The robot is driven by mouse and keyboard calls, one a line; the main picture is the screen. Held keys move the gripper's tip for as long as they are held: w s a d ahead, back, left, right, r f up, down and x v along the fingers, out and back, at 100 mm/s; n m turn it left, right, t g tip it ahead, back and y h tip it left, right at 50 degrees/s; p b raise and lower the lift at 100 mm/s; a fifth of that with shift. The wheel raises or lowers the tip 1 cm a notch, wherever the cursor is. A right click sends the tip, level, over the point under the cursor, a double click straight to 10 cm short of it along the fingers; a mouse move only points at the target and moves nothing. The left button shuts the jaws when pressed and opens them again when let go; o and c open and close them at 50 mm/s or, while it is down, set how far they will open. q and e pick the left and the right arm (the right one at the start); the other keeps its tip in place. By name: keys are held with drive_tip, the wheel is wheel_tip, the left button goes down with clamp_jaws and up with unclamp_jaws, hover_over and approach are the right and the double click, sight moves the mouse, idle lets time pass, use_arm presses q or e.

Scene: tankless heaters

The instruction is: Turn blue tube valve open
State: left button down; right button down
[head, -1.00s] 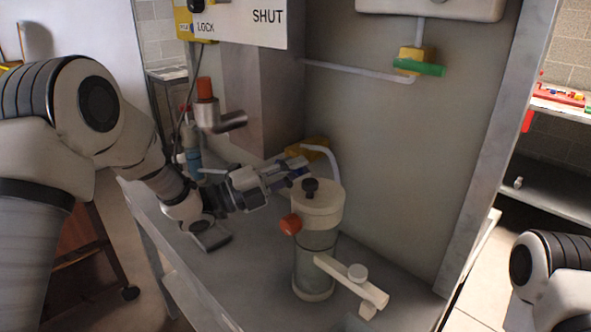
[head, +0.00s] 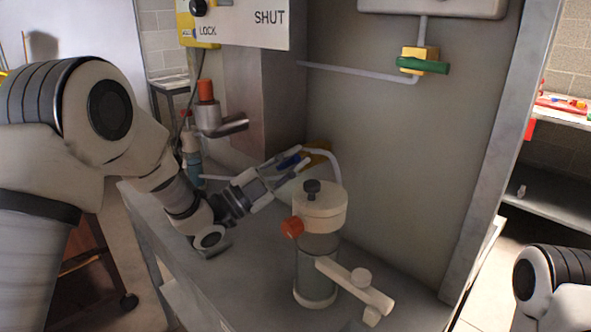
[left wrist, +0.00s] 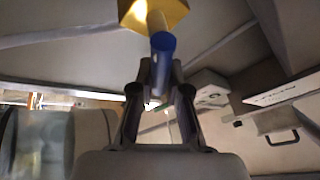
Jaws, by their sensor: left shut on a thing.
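The blue valve handle (head: 288,160) sits on a yellow valve body (head: 318,156) low on the cabinet's back wall, where pale tubes meet. My left gripper (head: 293,168) is at the handle, with its fingers closed around it. In the left wrist view the blue handle (left wrist: 162,50) stands between the fingertips of the gripper (left wrist: 160,85), with the yellow body (left wrist: 153,14) just beyond. The fingers partly cover the handle in the head view. My right gripper is not in view; only part of my right arm shows at the lower right.
A clear-walled filter canister (head: 318,248) with an orange knob and white side arm stands just right of my left gripper. An orange-topped fitting (head: 208,112) is behind my left arm. A green-handled valve (head: 423,66) is higher on the wall. The cabinet's right edge (head: 497,150) bounds the space.

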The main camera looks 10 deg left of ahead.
use_arm(q)
drive_tip(key=n+t+y, duration=0.1)
drive_tip(key=n, duration=0.1)
drive_tip(key=r+n+t, duration=0.1)
drive_tip(key=n, duration=0.1)
drive_tip(key=a+n+t+y, duration=0.1)
drive_tip(key=n, duration=0.2)
drive_tip(key=shift+w+r+y, duration=0.15)
drive_tip(key=shift+w+y, duration=0.15)
drive_tip(key=shift+w, duration=0.05)
drive_tip(key=n, duration=0.1)
drive_tip(key=n+t+y, duration=0.1)
drive_tip(key=a+n+y, duration=0.1)
drive_tip(key=n, duration=0.1)
drive_tip(key=shift+w+r+p, duration=0.2)
drive_tip(key=shift+w+p, duration=0.05)
drive_tip(key=shift+p, duration=0.05)
drive_tip(key=shift+w+a+n+t+y, duration=0.15)
drive_tip(key=shift+n+t+y, duration=0.25)
drive_tip(key=shift+n, duration=0.4)
drive_tip(key=shift+w+a+n+t+y, duration=0.1)
drive_tip(key=shift+a+n+t+y, duration=0.1)
drive_tip(key=shift+n+y, duration=0.45)
drive_tip(key=shift+n, duration=0.25)
drive_tip(key=c, duration=1.1)
unclamp_jaws()
drive_tip(key=shift+c, duration=0.2)
